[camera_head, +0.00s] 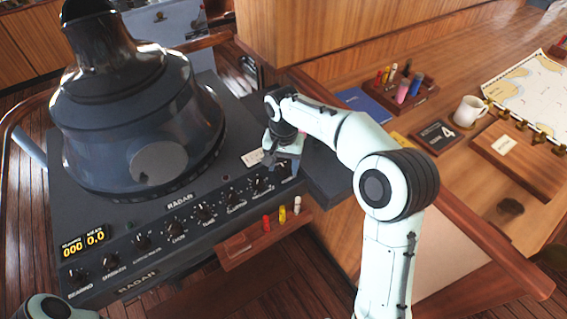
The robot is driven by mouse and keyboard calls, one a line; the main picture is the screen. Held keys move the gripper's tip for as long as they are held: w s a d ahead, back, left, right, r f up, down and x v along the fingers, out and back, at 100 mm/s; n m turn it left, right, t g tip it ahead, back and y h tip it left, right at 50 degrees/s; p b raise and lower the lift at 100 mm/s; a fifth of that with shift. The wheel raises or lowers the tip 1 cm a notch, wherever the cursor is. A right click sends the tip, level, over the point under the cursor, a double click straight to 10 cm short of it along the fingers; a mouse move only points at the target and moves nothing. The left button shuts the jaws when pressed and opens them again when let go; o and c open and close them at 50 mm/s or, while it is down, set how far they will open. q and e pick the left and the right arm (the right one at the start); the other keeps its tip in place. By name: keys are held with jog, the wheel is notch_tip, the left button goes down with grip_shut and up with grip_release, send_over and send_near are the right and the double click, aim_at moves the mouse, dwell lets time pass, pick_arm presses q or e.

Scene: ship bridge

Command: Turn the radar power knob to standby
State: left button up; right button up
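The dark radar console (180,202) stands at the left with a row of black pointer knobs along its sloped front panel. The knob labels are small and blurred; the rightmost knob (284,171) sits partly under my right gripper, and I cannot read its label or pointer. My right gripper (271,160) is over the right end of this row, with its fingers pointing down at the panel. I cannot tell whether it touches a knob or how far its fingers are apart. Only a piece of my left arm shows at the bottom left; its gripper is out of view.
A large dark viewing hood (135,110) rises from the console. A small wooden rack (262,240) with red, yellow and white markers juts from its front edge. To the right, the wooden desk (440,85) holds a pen holder (402,98), a white mug (469,111) and a chart (528,88).

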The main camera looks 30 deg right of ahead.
aim_at(284, 167)
pick_arm(q)
jog(key=shift+t, duration=0.3)
jog(key=w+r+p, duration=0.2)
jog(key=w+r, duration=0.1)
jog(key=shift+w, duration=0.2)
pick_arm(e)
notch_tip(284, 167, up, 13)
jog(key=shift+r, duration=0.2)
pick_arm(q)
jog(key=shift+s, duration=0.1)
pick_arm(e)
jog(key=shift+f, duration=0.1)
